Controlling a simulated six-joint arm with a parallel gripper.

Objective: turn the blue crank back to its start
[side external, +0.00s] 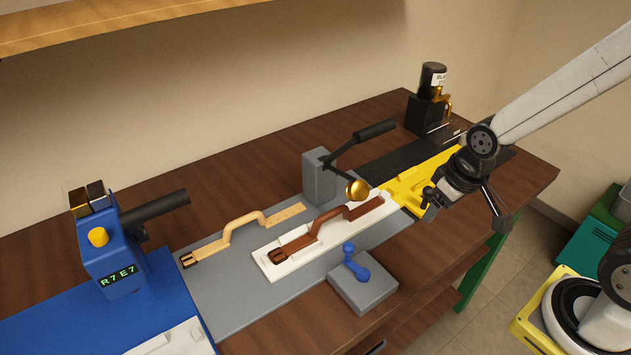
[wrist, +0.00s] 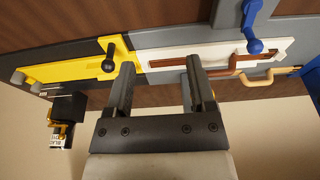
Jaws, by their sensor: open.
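The blue crank (side external: 355,264) sits on a grey block (side external: 362,292) at the table's front edge. Its knob end points up and toward the back in the side view. The crank also shows at the upper right of the wrist view (wrist: 252,28). My gripper (side external: 432,197) hangs by the yellow fixture, to the right of the crank and apart from it. In the wrist view my gripper (wrist: 161,63) has its two fingers spread with nothing between them.
A brown strap (side external: 325,228) lies on a white holder (side external: 268,265), with a tan strap (side external: 240,225) behind. A black-handled lever (side external: 375,131) with a brass ball (side external: 357,190) stands over them. The yellow fixture (side external: 405,192) carries a black knob (wrist: 107,58). A blue machine (side external: 110,255) stands left.

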